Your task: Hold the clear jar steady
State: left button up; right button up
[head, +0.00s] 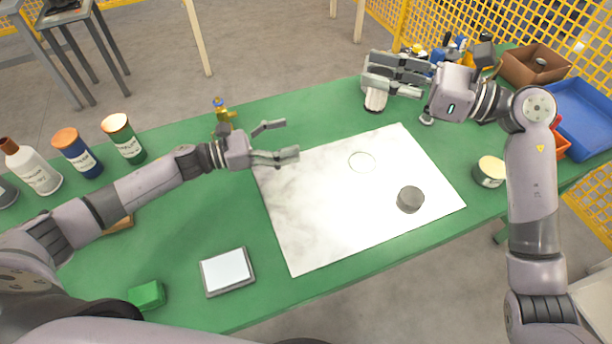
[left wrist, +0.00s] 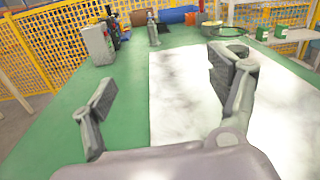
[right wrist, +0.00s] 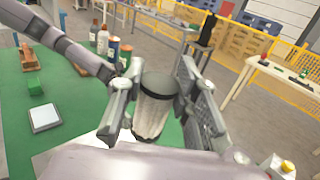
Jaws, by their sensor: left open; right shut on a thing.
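My right gripper (head: 378,82) is shut on the clear jar (right wrist: 151,116), with one finger on each side of it. In the right wrist view the jar has a dark grey end and a pale, see-through body; it also shows below the fingers in the head view (head: 376,101). Whether its base touches the table is hard to tell. A dark grey round piece (head: 410,199) sits on the white marbled mat (head: 330,220), beside a faint ring (head: 362,162). My left gripper (head: 283,140) is open and empty above the mat's far left edge.
Bottles and tins (head: 72,150) stand at the left. A screen device (head: 227,271) and green block (head: 147,295) lie near the front. A cream-lidded tin (head: 490,171) stands right of the mat. A cardboard box (head: 535,65) and blue bin (head: 582,115) are at the right. Most of the mat is clear.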

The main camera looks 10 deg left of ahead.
aim_at(359, 173)
pick_arm(q)
jog(key=s+d+f+m+g, duration=0.1)
jog(key=s+d, duration=0.1)
jog(key=s+d+f+m+g+h, duration=0.1)
jog(key=s+d, duration=0.1)
jog(key=s+d+f+m+g, duration=0.1)
jog(key=s+d, duration=0.1)
jog(key=shift+s+d+f+h, duration=0.2)
jog(key=shift+d+f+h, duration=0.1)
jog(key=shift+f, duration=0.1)
jog(key=shift+s+d, duration=0.1)
jog(key=shift+d, duration=0.2)
jog(key=x, duration=1.1)
jog(key=shift+d+f, duration=0.1)
jog(key=shift+d, duration=0.2)
jog(key=shift+c, duration=0.3)
jog(key=c, duration=1.3)
pick_arm(e)
notch_tip(359, 173, down, 13)
jog(key=o, duration=1.1)
